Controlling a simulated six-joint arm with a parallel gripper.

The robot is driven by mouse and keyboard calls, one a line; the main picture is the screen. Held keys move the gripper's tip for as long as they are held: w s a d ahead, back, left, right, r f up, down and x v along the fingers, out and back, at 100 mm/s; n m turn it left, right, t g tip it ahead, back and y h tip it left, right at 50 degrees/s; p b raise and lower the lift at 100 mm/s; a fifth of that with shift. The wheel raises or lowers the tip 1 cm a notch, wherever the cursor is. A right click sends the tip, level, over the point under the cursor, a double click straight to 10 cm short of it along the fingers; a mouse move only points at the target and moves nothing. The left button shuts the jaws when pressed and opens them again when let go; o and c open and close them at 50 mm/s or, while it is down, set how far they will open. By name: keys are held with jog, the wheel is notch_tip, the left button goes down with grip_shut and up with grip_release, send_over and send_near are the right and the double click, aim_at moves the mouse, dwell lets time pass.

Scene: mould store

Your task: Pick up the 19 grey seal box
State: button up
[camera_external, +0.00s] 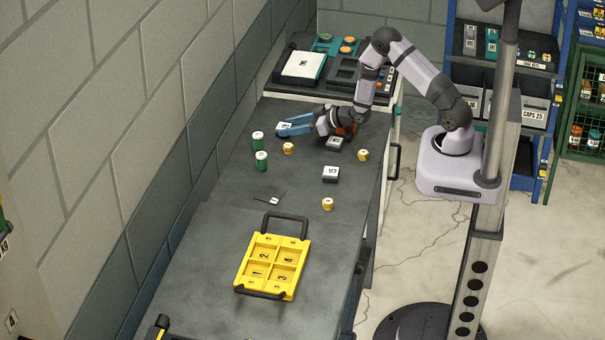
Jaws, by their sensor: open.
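My gripper (283,127) is at the far left part of the dark bench, with its blue fingers pointing left and apart. A small piece with a white label (285,126) shows at the fingertips, and I cannot tell whether it touches them. Two small grey boxes with white labels stand on the bench: one grey box (334,143) is just below my wrist, and another grey box (330,174) is nearer the middle. The labels are too small to read, so I cannot tell which is the 19 grey seal box.
Two green cylinders (261,161) stand left of the gripper. Small yellow-orange pieces (327,204) are scattered around the boxes. A small dark tagged item (272,200) lies on the left. A yellow tray (242,288) with numbered compartments is at the front. Equipment (303,66) fills the back.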

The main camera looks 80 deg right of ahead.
jog(key=c, duration=0.7)
jog(key=shift+r, duration=0.15)
notch_tip(320, 180, up, 10)
jog(key=b, duration=0.1)
dwell(0.4)
